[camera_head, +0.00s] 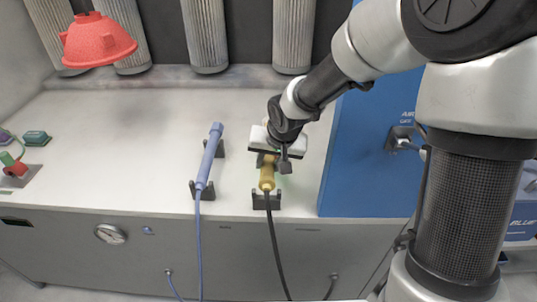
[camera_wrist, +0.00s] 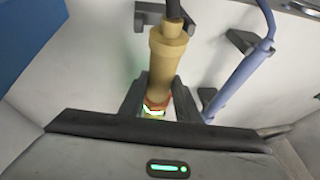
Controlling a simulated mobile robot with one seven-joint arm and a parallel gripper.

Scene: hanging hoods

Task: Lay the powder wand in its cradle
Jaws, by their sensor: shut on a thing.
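The tan powder wand (camera_head: 267,179) has a black hose running from its near end down over the bench front. My gripper (camera_head: 270,160) is shut on the wand's far part from above. The wrist view shows the wand (camera_wrist: 165,58) between the two dark fingers (camera_wrist: 157,100), with a lit band near the grip. The dark cradle (camera_head: 259,202) is at the bench's front edge, under the wand's near end; it also shows at the top of the wrist view (camera_wrist: 146,14). I cannot tell whether the wand touches it. My gripper hides the wand's far end.
A blue wand (camera_head: 210,155) with a blue hose lies in dark supports to the left. A blue cabinet (camera_head: 362,150) stands close on the right. Grey filter cylinders (camera_head: 205,35) and a red hood (camera_head: 97,42) are at the back. The bench's left-middle (camera_head: 120,140) is clear.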

